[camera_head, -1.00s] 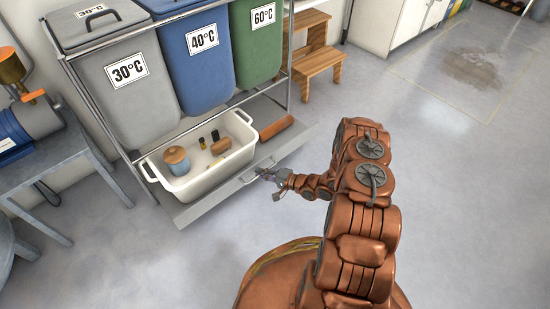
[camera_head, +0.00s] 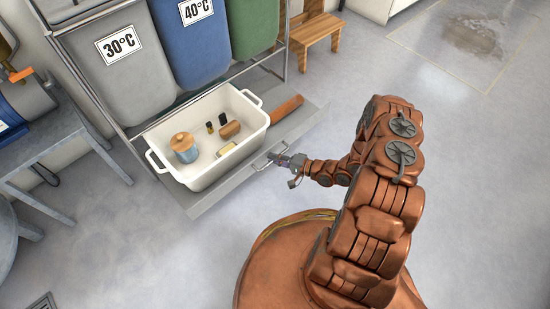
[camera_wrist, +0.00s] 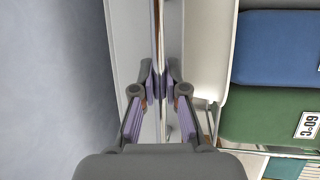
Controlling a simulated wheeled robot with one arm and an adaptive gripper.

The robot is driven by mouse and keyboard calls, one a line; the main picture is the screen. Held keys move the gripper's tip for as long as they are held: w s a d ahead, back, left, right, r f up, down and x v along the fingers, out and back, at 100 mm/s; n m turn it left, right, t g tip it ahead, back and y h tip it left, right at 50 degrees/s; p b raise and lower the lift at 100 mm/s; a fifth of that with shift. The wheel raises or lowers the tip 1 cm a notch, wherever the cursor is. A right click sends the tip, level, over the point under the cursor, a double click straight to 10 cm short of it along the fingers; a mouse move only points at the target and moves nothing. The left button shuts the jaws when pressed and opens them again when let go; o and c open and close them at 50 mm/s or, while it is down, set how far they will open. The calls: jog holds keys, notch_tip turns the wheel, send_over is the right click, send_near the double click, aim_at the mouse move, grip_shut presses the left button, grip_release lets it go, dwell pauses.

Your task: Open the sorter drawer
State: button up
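The sorter drawer (camera_head: 205,204) is a grey, low tray under the row of laundry bins. It stands pulled out from the frame over the floor. Its thin metal handle (camera_head: 254,170) is on the front face. My gripper (camera_head: 283,159) is at the handle's right part, in front of the drawer. In the wrist view the fingertips (camera_wrist: 160,86) are close together, pinched at the drawer front; the fingers cover the gripped part of the handle. A white tub (camera_head: 208,176) sits in the drawer and holds a lidded jar (camera_head: 184,148) and several small items.
Grey (camera_head: 120,75), blue (camera_head: 195,55) and green (camera_head: 250,25) bins stand above the drawer. A brown roll (camera_head: 287,107) lies beside the tub. A grey table (camera_head: 50,155) is at left, a wooden step stool (camera_head: 318,32) behind. Floor in front and right is clear.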

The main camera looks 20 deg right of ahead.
jog(key=o, duration=0.5)
jog(key=shift+c, duration=0.2)
jog(key=shift+s+d, duration=0.1)
jog(key=v, duration=1.1)
jog(key=shift+s+d, duration=0.25)
